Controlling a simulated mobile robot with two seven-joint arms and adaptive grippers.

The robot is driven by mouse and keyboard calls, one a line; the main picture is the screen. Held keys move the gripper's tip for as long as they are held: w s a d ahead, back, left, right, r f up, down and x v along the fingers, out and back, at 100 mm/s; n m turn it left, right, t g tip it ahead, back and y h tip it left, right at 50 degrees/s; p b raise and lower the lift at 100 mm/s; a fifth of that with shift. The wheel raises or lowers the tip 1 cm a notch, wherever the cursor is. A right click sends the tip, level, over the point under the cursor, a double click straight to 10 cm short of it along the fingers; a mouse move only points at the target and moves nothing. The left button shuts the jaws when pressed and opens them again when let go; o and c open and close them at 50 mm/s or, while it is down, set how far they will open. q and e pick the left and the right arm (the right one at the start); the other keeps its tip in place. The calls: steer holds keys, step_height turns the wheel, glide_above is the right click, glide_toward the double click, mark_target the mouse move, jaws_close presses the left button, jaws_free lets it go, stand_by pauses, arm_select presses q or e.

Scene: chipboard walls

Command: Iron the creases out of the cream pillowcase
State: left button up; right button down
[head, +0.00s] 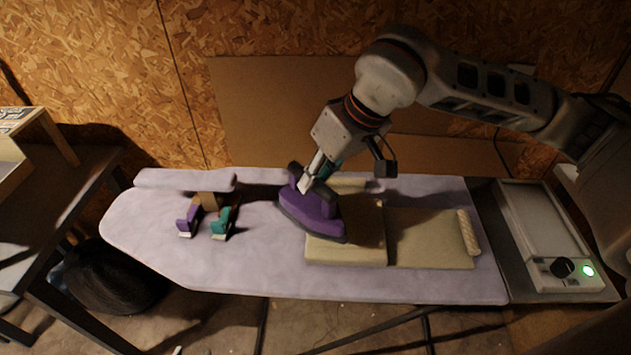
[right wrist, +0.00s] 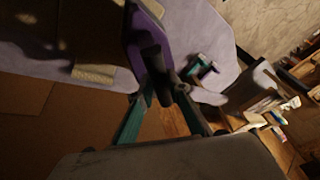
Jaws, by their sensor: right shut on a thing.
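The cream pillowcase (head: 430,238) lies flat on the lilac ironing board (head: 270,272), right of its middle. Its left part looks thicker or folded, and a braided strip runs along its right end. A purple iron (head: 312,212) rests over the pillowcase's left edge, its point toward the lower right. My right gripper (head: 309,182) is shut on the iron's handle from above. In the right wrist view the iron (right wrist: 148,22) shows between the teal fingers of my gripper (right wrist: 160,88). Part of the pillowcase is hidden behind the iron. My left gripper is not in view.
A purple clip-like item (head: 188,220) and a teal one (head: 222,222) stand on the board's left part. A small padded sleeve board (head: 185,179) lies along the back edge. A grey iron rest with a green light (head: 540,225) is at the right end. A dark table (head: 50,200) stands left.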

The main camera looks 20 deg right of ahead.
step_height(320, 180, up, 2)
steer(key=shift+a+r+p, duration=0.1)
steer(key=shift+p, duration=0.25)
steer(key=shift+r+p, duration=0.45)
steer(key=shift+r, duration=0.4)
